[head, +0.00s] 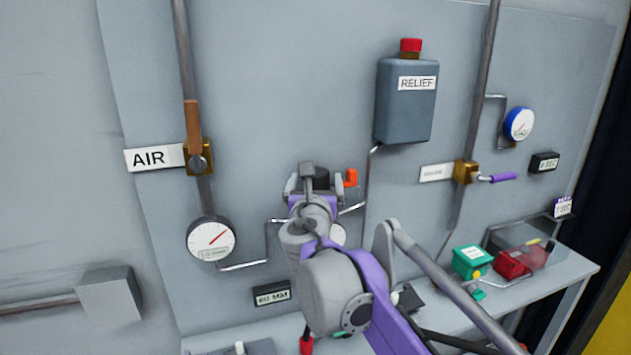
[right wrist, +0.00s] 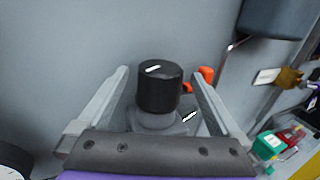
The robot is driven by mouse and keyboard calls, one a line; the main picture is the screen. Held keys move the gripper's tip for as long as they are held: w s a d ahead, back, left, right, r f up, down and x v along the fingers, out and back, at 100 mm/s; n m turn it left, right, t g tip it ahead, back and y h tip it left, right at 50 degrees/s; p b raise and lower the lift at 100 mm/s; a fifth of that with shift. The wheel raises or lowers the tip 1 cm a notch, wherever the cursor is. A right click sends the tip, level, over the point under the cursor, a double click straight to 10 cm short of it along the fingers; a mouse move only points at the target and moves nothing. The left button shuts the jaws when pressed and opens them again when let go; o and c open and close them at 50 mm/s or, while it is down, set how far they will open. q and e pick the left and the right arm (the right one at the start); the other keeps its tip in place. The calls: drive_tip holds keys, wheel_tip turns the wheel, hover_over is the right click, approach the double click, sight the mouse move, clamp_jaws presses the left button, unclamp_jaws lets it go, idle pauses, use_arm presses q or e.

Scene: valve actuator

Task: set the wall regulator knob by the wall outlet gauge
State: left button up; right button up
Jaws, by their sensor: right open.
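The wall regulator knob (right wrist: 160,85) is a black cylinder with a white mark on top. It stands between the two spread fingers of my open right gripper (right wrist: 159,76), with a gap on each side. In the head view the knob (head: 322,178) shows partly behind my right gripper (head: 306,182). A white round gauge (head: 212,239) with a red needle hangs on the wall at the left; its small label is unreadable. A pale round face (head: 338,235) below the regulator is mostly hidden by my arm, so I cannot read it. My left gripper is not in view.
An orange part (head: 351,178) sits close right of the knob. The RELIEF tank (head: 405,105) hangs above right. A brown-handled AIR valve (head: 196,150) is at left, a blue-rimmed gauge (head: 519,124) at right. A bench (head: 545,295) below holds green and red boxes.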

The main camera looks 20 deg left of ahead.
drive_tip(key=c, duration=1.3)
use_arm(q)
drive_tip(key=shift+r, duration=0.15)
use_arm(e)
drive_tip(key=shift+a+h, duration=0.1)
drive_tip(key=shift+h, duration=0.2)
